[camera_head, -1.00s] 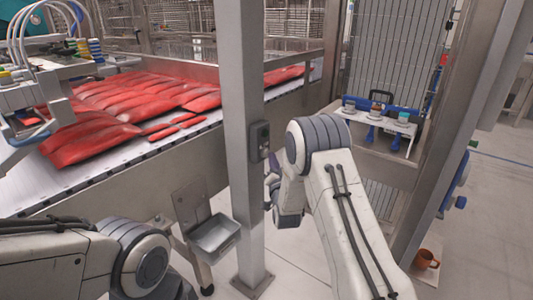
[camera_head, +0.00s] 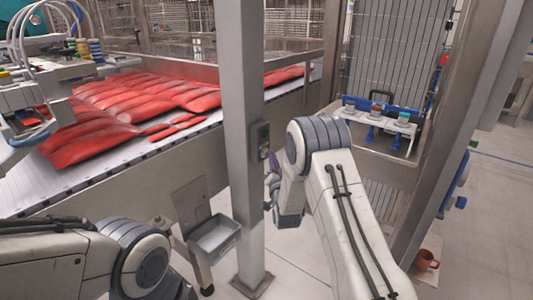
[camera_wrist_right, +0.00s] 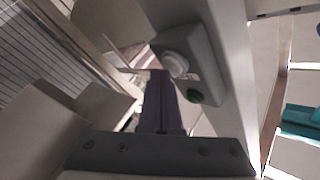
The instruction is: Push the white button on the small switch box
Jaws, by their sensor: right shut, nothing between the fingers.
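The small switch box (camera_head: 260,140) is grey and fixed to the side of a steel post in the head view. In the head view the right gripper (camera_head: 270,190) is low beside the post, partly hidden by my arm. My left gripper is out of view.
The steel post (camera_head: 243,190) stands upright in front of a conveyor (camera_head: 110,175) with red bags (camera_head: 150,95). A metal tray (camera_head: 215,238) sits left of the post. Open floor (camera_head: 490,220) lies further right.

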